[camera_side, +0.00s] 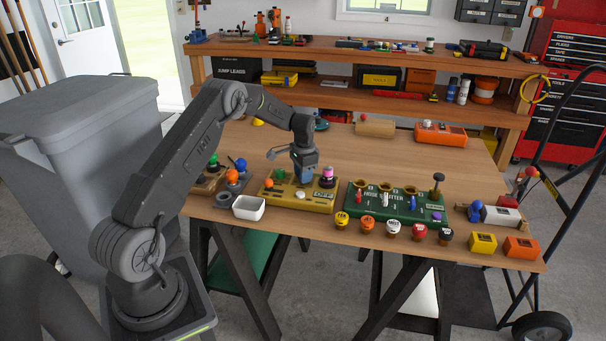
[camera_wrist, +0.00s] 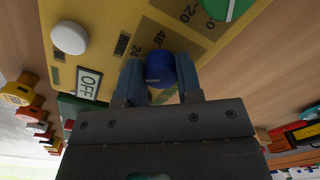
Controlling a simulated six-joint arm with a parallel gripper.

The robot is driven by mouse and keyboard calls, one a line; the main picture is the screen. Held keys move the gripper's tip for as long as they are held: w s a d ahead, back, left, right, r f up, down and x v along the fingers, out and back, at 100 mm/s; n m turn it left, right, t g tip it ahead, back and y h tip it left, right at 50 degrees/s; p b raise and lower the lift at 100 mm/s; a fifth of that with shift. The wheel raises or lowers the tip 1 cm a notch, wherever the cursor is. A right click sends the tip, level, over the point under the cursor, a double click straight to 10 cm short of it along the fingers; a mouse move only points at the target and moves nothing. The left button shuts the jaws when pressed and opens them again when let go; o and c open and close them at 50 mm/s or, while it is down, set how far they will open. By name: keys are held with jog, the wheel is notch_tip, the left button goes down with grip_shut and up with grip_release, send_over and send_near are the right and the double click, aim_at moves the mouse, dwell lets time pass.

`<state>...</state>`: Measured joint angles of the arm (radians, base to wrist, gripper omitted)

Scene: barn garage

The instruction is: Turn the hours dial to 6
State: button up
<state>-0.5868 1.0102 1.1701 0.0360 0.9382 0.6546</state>
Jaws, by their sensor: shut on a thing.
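A yellow control panel (camera_side: 284,197) stands on the workbench in the side view, and its face (camera_wrist: 100,20) fills the upper left of the wrist view. My gripper (camera_side: 304,181) points down over the panel. In the wrist view, my gripper (camera_wrist: 160,82) is shut on a small blue dial knob (camera_wrist: 160,65), one finger on each side. The printed marks 24 and 48 show beside the blue knob; the 6 mark and the knob's pointer cannot be made out. A green dial (camera_wrist: 229,8) with marks 0 and 20 lies at the top edge.
A white button (camera_wrist: 69,37) and an OFF label (camera_wrist: 88,83) are on the panel. A green panel (camera_side: 371,210) with levers stands to the right. A white tray (camera_side: 248,208) sits left of the yellow panel. The bench behind is mostly clear.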

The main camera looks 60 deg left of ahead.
jog(key=n, duration=0.4)
jog(key=shift+n, duration=0.3)
jog(key=n, duration=0.4)
jog(key=shift+n, duration=0.3)
jog(key=n, duration=0.4)
jog(key=shift+w+d+n, duration=0.1)
jog(key=shift+n, duration=2.3)
jog(key=o, duration=0.9)
jog(key=shift+o, duration=0.2)
jog(key=shift+r, duration=0.1)
